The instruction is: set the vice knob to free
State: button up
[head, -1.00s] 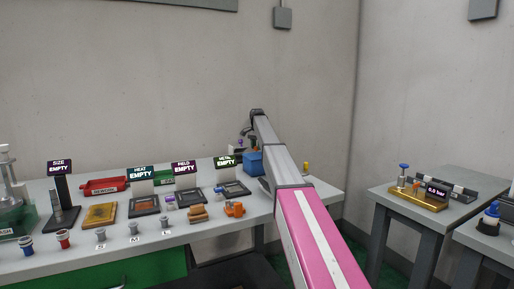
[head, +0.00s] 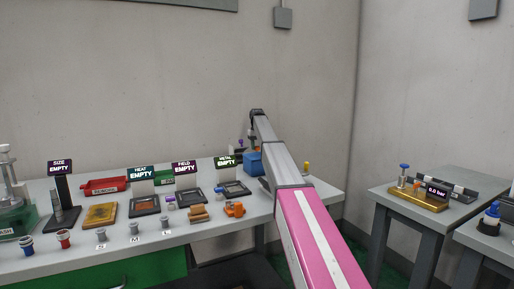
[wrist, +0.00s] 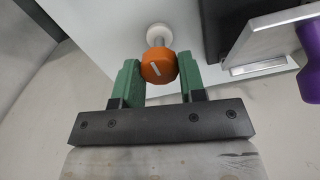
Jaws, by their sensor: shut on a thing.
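An orange knob (wrist: 158,65) with a short white mark on its face is between the green fingers of my gripper (wrist: 159,64) in the wrist view. The fingers are shut on it from both sides. The white mark is slanted. A grey shaft behind the knob leads to a round white end (wrist: 159,31). A blue block (head: 253,163), perhaps the vice, stands at the back right of the long bench in the head view, partly hidden by my arm.
A purple handle (wrist: 311,50) and a pale metal plate with a dark panel lie to the right in the wrist view. The long bench (head: 291,207) bears trays, signs, an orange part (head: 234,209) and several small pieces. A side table (head: 388,203) stands right, past a gap.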

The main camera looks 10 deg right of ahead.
jog(key=n, duration=0.4)
jog(key=shift+n, duration=0.3)
jog(key=n, duration=0.4)
jog(key=shift+a+n, duration=0.1)
jog(key=shift+n, duration=0.2)
jog(key=n, duration=0.4)
jog(key=shift+n, duration=2.1)
jog(key=o, duration=0.9)
jog(key=shift+s, duration=0.1)
jog(key=shift+r, duration=0.1)
